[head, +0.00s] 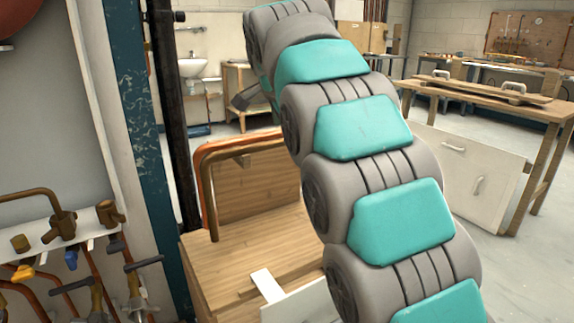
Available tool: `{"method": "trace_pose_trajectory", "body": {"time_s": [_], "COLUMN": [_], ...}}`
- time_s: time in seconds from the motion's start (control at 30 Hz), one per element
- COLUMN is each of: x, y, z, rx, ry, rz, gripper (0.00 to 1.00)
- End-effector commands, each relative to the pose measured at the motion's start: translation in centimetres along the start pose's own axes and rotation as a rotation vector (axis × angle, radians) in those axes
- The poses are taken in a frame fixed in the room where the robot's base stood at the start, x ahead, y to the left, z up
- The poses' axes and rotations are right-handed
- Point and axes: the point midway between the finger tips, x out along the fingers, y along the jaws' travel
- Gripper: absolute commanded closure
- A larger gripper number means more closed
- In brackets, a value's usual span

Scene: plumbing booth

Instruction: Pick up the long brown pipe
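A long bent brown pipe (213,205) stands on the wooden bench left of centre in the head view. It rises from the bench top and bends over to the right. An orange copper pipe (199,178) of like shape runs close beside it. The right ends of both pass behind my arm. A dark grey piece sticks out to the left near the far end of my arm, above the pipes. I cannot tell whether it is part of my gripper. No fingertips show clearly, and nothing is seen held.
The wooden bench (225,262) has an upright back panel and a white plate (268,286). A dark vertical post (172,120) stands left of it. A shelf (75,238) with valves and fittings is at lower left.

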Motion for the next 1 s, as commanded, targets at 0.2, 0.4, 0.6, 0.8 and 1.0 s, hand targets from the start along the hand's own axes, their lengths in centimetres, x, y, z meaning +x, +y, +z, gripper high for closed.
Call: {"method": "trace_pose_trajectory", "body": {"time_s": [0.2, 0.4, 0.6, 0.8, 1.0], "x": [2.1, 4.1, 6.8, 7.1, 7.1], "y": [0.1, 0.0, -0.1, -0.1, -0.1], "z": [0.1, 0.4, 0.5, 0.5, 0.5], "rx": [-0.002, -0.004, -0.003, -0.002, -0.002], "ry": [0.0, -0.001, -0.001, 0.0, 0.0], "rz": [0.001, 0.006, 0.002, 0.001, 0.001], "gripper": [0.38, 0.38, 0.38, 0.38, 0.55]}}
